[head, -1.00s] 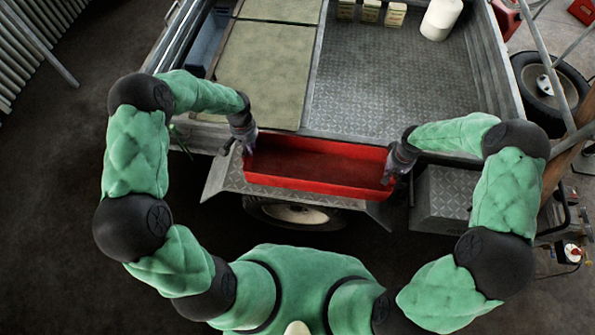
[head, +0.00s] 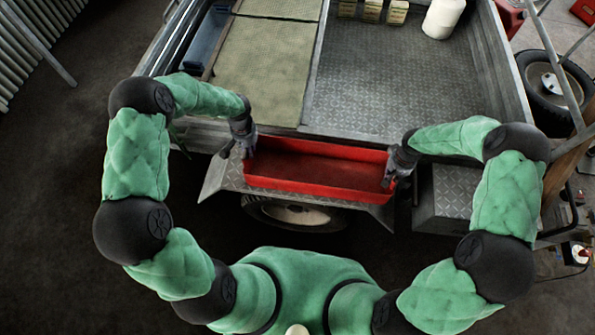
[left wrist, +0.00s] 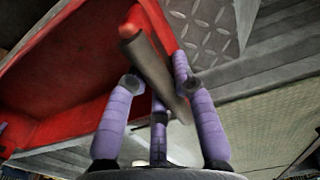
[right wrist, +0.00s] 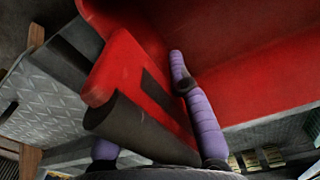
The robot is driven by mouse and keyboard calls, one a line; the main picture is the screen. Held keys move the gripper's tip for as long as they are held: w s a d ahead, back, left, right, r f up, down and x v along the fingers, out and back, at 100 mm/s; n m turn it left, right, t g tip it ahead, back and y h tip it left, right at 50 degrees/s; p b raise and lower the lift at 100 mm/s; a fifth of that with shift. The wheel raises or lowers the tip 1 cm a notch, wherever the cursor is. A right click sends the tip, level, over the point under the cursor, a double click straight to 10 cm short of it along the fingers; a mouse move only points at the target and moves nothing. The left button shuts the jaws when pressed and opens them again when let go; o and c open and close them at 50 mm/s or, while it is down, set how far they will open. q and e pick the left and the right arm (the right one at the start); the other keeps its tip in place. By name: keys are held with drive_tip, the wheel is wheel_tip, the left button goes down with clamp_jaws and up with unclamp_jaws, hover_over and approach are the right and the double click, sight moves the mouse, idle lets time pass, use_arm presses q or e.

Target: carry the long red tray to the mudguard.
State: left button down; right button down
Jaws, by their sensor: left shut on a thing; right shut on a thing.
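The long red tray (head: 318,172) is empty and roughly level, held at both ends in the head view. It covers much of the tread-plate mudguard (head: 228,177), whose left part shows beside it above the wheel. I cannot tell whether the tray touches the mudguard. My left gripper (head: 240,150) is shut on the tray's left end; in the left wrist view its purple fingers (left wrist: 153,85) are around a dark handle bar. My right gripper (head: 393,172) is shut on the right end; the right wrist view shows the tray's red end (right wrist: 130,75) and a dark grip between the fingers.
The trailer bed (head: 385,85) lies behind the tray, with green-topped panels (head: 262,65) at left. A white canister (head: 441,18) and several small boxes stand at the back. A tread-plate box (head: 452,195) adjoins the mudguard at right. A spare wheel (head: 548,82) stands further right.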

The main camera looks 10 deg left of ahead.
use_arm(q)
drive_tip(key=shift+w+a+f+b, duration=0.25)
drive_tip(key=shift+a+b, duration=0.1)
drive_tip(key=shift+a, duration=0.05)
use_arm(e)
drive_tip(key=shift+w+d+f, duration=0.15)
drive_tip(key=shift+d+f, duration=0.15)
drive_tip(key=shift+d, duration=0.1)
use_arm(q)
drive_tip(key=c, duration=1)
unclamp_jaws()
drive_tip(key=shift+s, duration=0.1)
drive_tip(key=shift+c, duration=0.2)
use_arm(e)
drive_tip(key=c, duration=1.2)
unclamp_jaws()
use_arm(q)
drive_tip(key=shift+d+f, duration=0.1)
drive_tip(key=shift+d, duration=0.05)
use_arm(e)
drive_tip(key=shift+o, duration=0.2)
drive_tip(key=shift+a, duration=0.2)
